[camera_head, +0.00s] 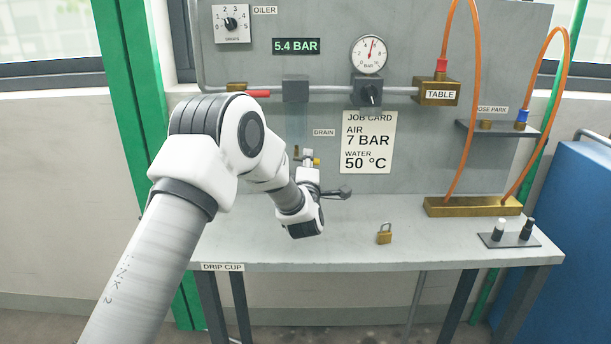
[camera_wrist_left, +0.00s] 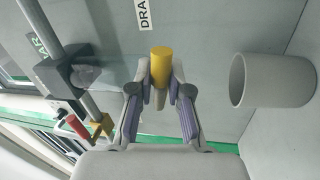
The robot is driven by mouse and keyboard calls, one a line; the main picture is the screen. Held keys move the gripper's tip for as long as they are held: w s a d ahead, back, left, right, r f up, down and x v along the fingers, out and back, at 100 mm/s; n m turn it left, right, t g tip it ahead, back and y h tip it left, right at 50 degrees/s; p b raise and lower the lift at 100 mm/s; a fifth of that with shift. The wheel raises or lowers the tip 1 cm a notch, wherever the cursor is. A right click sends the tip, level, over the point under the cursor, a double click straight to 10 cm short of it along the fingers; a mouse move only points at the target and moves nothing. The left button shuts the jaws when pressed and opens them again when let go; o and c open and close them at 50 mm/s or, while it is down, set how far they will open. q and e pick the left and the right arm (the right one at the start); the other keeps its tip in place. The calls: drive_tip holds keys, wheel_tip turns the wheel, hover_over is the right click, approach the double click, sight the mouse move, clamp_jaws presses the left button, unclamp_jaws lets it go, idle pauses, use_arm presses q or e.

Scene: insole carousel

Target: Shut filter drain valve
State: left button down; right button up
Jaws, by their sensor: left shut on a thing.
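The filter drain valve shows as a small yellow knob (camera_head: 317,161) below the filter in the head view. In the left wrist view the yellow knob (camera_wrist_left: 161,64) sits between my fingers. My left gripper (camera_head: 309,163) is shut on this knob, with one finger pad on each side (camera_wrist_left: 160,90). The filter has a grey head (camera_head: 295,89) on the pipe and a clear bowl (camera_head: 297,125) below it. A DRAIN label (camera_head: 324,132) is on the panel beside it. My right gripper is not in view.
A grey cup (camera_wrist_left: 271,80) stands near the gripper in the wrist view; my arm hides it in the head view. A padlock (camera_head: 384,233) lies on the bench (camera_head: 350,250). A red-handled valve (camera_head: 250,93) is on the pipe.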

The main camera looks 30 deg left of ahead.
use_arm(q)
drive_tip(key=shift+r+n+y+b, duration=0.2)
drive_tip(key=shift+n+y+b, duration=0.1)
drive_tip(key=shift+n+b, duration=0.45)
drive_tip(key=shift+r+n, duration=0.1)
drive_tip(key=shift+n, duration=0.25)
drive_tip(key=shift+w+r, duration=0.1)
drive_tip(key=c, duration=1.1)
unclamp_jaws()
drive_tip(key=shift+w+d, duration=0.1)
drive_tip(key=shift+s+d+f, duration=0.15)
drive_tip(key=shift+s+f, duration=0.1)
drive_tip(key=shift+s, duration=0.1)
drive_tip(key=v, duration=1.1)
